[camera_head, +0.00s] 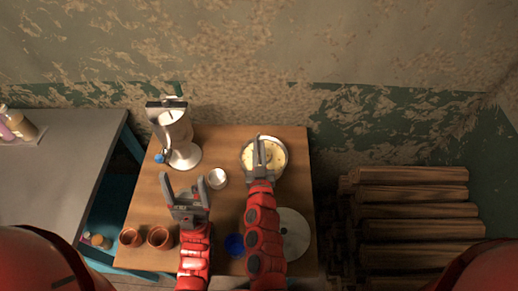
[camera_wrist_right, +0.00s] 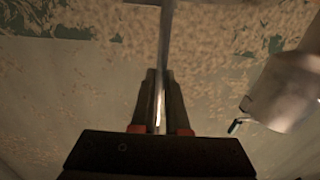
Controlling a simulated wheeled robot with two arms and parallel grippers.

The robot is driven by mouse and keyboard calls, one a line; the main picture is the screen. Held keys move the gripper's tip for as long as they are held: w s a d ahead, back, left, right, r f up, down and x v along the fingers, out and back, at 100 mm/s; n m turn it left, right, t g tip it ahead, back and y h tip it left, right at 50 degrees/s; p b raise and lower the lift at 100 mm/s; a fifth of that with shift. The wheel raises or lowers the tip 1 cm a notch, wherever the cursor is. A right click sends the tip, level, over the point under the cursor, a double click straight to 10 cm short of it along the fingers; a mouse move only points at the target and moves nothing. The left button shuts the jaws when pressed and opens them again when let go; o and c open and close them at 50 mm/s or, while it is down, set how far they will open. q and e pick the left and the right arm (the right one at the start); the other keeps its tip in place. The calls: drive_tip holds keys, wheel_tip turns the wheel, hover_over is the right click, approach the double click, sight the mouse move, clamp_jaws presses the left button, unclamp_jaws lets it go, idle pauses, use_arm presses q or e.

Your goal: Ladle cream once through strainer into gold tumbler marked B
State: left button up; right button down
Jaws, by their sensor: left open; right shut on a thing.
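A pot of pale yellow cream (camera_head: 278,157) stands at the back right of the wooden table. My right gripper (camera_head: 260,152) is over the pot and hides part of it. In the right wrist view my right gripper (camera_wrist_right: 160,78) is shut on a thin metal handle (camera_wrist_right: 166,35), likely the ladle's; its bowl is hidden. My left gripper (camera_head: 184,190) is open and empty, left of a small silvery cup (camera_head: 217,178). Two brown-orange cups (camera_head: 131,237) (camera_head: 160,238) stand at the front left. I see no letter B and cannot make out the strainer.
A tall metal vessel on a stand (camera_head: 180,135) is at the back left; a metal vessel (camera_wrist_right: 288,92) also shows in the right wrist view. A blue bowl (camera_head: 234,244) and a pale disc (camera_head: 293,235) flank my right arm. Stacked logs (camera_head: 412,205) lie to the right.

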sight(259, 143)
drive_tip(key=shift+r+p, duration=1.7)
drive_tip(key=shift+r, duration=0.6)
drive_tip(key=shift+s+a+f+n+p, duration=0.1)
drive_tip(key=shift+a+n+p, duration=0.8)
drive_tip(key=shift+n+p, duration=0.8)
